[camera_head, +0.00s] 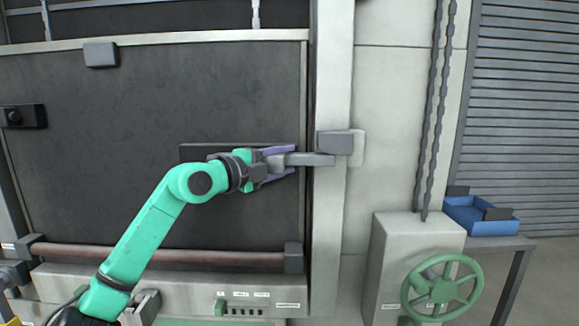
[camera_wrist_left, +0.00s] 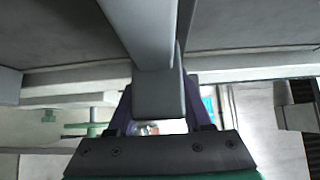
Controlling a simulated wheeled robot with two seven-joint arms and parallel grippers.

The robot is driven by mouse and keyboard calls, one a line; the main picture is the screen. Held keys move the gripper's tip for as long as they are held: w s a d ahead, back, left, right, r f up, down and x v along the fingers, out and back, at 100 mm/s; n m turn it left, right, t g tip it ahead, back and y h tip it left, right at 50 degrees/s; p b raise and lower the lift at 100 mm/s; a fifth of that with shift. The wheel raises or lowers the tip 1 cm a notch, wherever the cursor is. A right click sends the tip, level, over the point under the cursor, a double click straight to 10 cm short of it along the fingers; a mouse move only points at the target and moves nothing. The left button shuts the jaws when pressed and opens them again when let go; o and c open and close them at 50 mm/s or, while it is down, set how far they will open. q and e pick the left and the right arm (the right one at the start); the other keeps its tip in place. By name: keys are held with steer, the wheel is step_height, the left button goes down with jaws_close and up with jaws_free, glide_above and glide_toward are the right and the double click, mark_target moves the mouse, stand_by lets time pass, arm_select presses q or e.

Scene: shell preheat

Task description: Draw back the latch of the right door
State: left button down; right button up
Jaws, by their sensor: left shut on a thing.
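The dark door (camera_head: 120,110) fills the left of the head view. Its latch is a grey bar (camera_head: 312,160) near the door's right edge. The bar reaches across the edge to the grey keeper (camera_head: 335,143) on the pale post; how far it sits inside the keeper is hard to tell. My left gripper (camera_head: 283,162) has its purple fingers shut on the latch's grey handle. In the left wrist view the handle block (camera_wrist_left: 158,97) sits between the fingers of my left gripper (camera_wrist_left: 158,108), with the bar running up from it. My right gripper is not in view.
A pale post (camera_head: 331,225) stands right of the door. Further right are a green handwheel (camera_head: 442,287) on a pale cabinet, hanging chains (camera_head: 432,120) and a blue tray (camera_head: 478,222) on a table. A brown rail (camera_head: 165,255) runs along the door's bottom.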

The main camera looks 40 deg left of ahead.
arm_select(q)
steer(key=s+a+b, duration=0.3)
steer(key=a, duration=0.1)
steer(key=shift+f, duration=0.35)
steer(key=shift+s+a+r, duration=0.1)
steer(key=shift+s+a, duration=0.05)
steer(key=shift+a, duration=0.05)
steer(key=shift+r, duration=0.15)
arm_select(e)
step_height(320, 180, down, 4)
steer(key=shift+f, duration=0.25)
arm_select(q)
steer(key=shift+c, duration=1.8)
jaws_free()
steer(key=shift+o, duration=0.2)
steer(key=shift+s+a, duration=0.15)
steer(key=shift+a, duration=0.05)
